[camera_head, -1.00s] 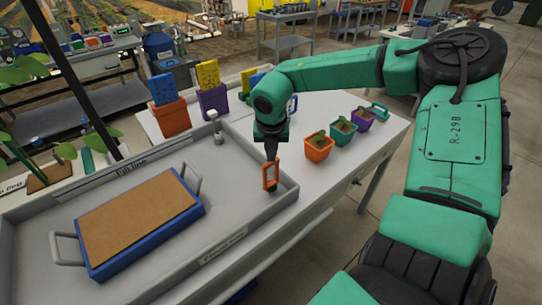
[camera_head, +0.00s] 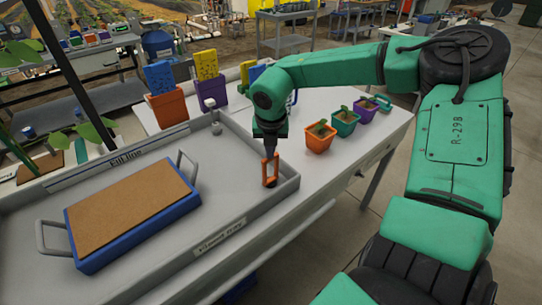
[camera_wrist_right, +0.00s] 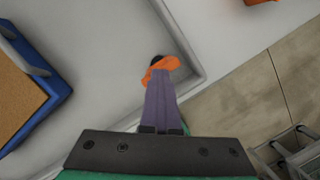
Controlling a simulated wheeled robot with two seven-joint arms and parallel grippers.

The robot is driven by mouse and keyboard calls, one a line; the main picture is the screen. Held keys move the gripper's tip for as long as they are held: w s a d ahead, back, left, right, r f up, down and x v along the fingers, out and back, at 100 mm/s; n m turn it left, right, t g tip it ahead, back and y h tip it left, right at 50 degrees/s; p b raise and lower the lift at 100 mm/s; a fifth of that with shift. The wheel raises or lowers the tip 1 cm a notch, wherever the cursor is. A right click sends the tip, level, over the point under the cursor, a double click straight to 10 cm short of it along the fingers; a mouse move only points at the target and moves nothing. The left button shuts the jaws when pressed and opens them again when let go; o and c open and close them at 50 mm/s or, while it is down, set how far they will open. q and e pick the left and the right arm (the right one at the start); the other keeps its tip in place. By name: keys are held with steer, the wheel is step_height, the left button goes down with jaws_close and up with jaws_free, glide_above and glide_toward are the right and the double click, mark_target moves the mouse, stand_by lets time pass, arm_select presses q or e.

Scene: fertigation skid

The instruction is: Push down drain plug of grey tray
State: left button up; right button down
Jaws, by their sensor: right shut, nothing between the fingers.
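The grey tray (camera_head: 240,192) is large and shallow. Near its right corner stands an upright orange loop (camera_head: 270,170), apparently the drain plug's handle, with a dark round part (camera_head: 271,184) at its foot. My right gripper (camera_head: 271,156) is shut and empty, pointing down at the loop. In the right wrist view, the fingertips (camera_wrist_right: 160,82) overlap the orange loop (camera_wrist_right: 164,67), and a black part (camera_wrist_right: 157,58) shows just beyond it. I cannot tell whether they touch, or how deep the plug sits. My left gripper is not in view.
A blue tray (camera_head: 140,232) with a brown top and grey handles lies inside the grey tray. A white-topped fitting (camera_head: 213,113) stands at its back corner. Small orange (camera_head: 319,138), teal (camera_head: 345,122) and purple (camera_head: 366,110) pots stand on the white table to the right.

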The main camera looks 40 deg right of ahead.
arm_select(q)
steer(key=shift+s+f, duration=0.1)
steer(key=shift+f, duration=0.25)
arm_select(e)
steer(key=shift+s+f+g, duration=0.3)
steer(key=shift+s+f, duration=0.25)
steer(key=shift+f, duration=0.25)
steer(key=shift+a, duration=0.1)
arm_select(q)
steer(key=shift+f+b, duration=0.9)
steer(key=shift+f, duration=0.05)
arm_select(e)
steer(key=s+a+v, duration=0.1)
steer(key=v, duration=1.5)
steer(key=shift+s+a+f, duration=0.2)
steer(key=shift+a+f, duration=0.05)
